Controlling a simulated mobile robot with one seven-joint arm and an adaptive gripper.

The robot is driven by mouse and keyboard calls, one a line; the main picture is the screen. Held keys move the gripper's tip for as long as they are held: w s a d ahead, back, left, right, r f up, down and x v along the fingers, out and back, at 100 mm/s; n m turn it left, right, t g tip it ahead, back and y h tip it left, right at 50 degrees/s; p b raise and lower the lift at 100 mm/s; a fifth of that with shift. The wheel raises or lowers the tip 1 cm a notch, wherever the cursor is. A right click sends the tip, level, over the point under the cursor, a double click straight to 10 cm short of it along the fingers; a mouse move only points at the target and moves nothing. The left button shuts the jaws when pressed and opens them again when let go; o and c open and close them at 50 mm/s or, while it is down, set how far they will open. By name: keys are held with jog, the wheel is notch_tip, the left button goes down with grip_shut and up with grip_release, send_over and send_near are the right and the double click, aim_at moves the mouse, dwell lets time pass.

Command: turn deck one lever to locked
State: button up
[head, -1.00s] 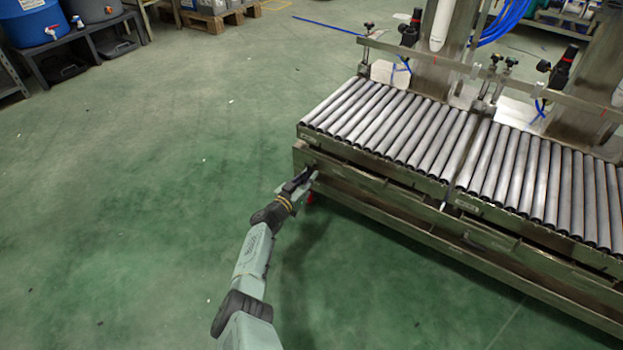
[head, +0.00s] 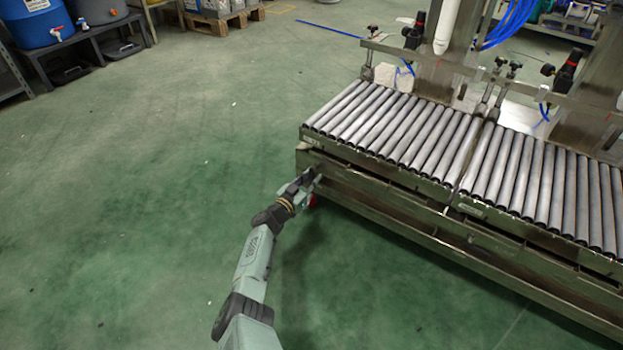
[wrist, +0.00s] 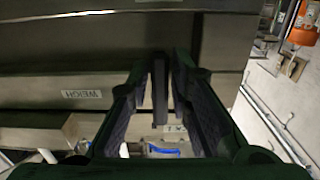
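My gripper (head: 305,184) is at the near left corner of the roller conveyor frame (head: 375,183) in the head view. In the wrist view, my gripper (wrist: 163,75) has its two dark fingers apart. A dark upright bar (wrist: 160,95), which looks like the lever, stands between them, with gaps seeming to show at its sides. I cannot tell whether either finger touches it. In the head view the lever is hidden or too small to make out at my gripper. Its lock marking cannot be read.
The wrist view shows a "WEIGH" label (wrist: 82,94) on the metal frame and an orange part (wrist: 305,25) at the upper right. The roller deck (head: 400,125) lies above and right of my gripper. Green floor (head: 150,200) is clear to the left.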

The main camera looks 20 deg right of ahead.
jog(key=shift+o, duration=1)
notch_tip(320, 180, up, 10)
